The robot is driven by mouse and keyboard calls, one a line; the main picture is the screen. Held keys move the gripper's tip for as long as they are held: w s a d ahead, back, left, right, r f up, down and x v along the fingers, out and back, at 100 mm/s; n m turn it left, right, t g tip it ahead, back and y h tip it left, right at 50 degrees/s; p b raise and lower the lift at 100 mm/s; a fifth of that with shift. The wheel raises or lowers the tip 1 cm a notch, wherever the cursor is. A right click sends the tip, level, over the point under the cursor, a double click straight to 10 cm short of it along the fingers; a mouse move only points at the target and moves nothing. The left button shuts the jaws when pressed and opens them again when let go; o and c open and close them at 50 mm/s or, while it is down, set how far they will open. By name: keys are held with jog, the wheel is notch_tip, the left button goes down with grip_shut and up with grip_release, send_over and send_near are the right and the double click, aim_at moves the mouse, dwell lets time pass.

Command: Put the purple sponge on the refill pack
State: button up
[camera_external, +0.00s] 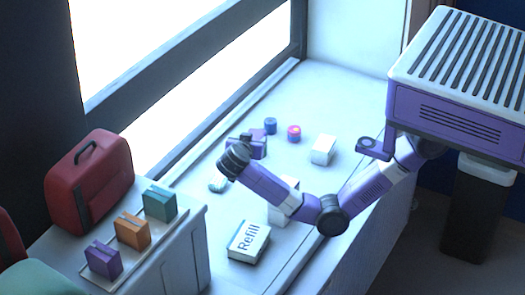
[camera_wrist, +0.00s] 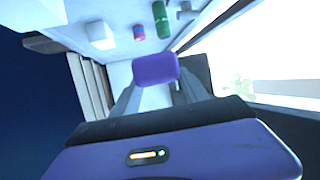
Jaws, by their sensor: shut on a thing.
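The purple sponge (camera_wrist: 155,69) is between the two fingers of my gripper (camera_wrist: 157,92) in the wrist view, and the fingers close on it. In the external view my gripper (camera_external: 257,138) is above the middle of the white counter; purple parts overlap there, so I cannot clearly separate the sponge from the hand. The refill pack (camera_external: 249,242), a white box marked "Refill", lies on the near part of the counter, apart from my gripper.
A white box (camera_external: 323,150), a blue can (camera_external: 270,126) and a red-topped can (camera_external: 294,132) stand on the counter. Another white box (camera_external: 284,212) is partly behind my arm. A red case (camera_external: 88,180) and a tray with purple, orange (camera_external: 132,231) and teal packs are at left.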

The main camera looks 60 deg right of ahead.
jog(key=s+a+r+n+t+y+p, duration=0.1)
jog(key=s+a+n+t+y+p, duration=0.2)
jog(key=a, duration=0.4)
jog(key=s+a+r+n+t+y, duration=0.1)
jog(key=s+a+n+t+y, duration=0.2)
jog(key=s+a+n+t, duration=0.3)
notch_tip(320, 180, up, 3)
jog(key=n+y, duration=0.6)
jog(key=y, duration=0.1)
send_over(256, 241)
jog(key=shift+t, duration=0.3)
notch_tip(256, 241, down, 19)
jog(key=shift+f, duration=0.15)
jog(key=shift+d+f, duration=0.1)
jog(key=o, duration=1.3)
jog(key=shift+o, duration=0.2)
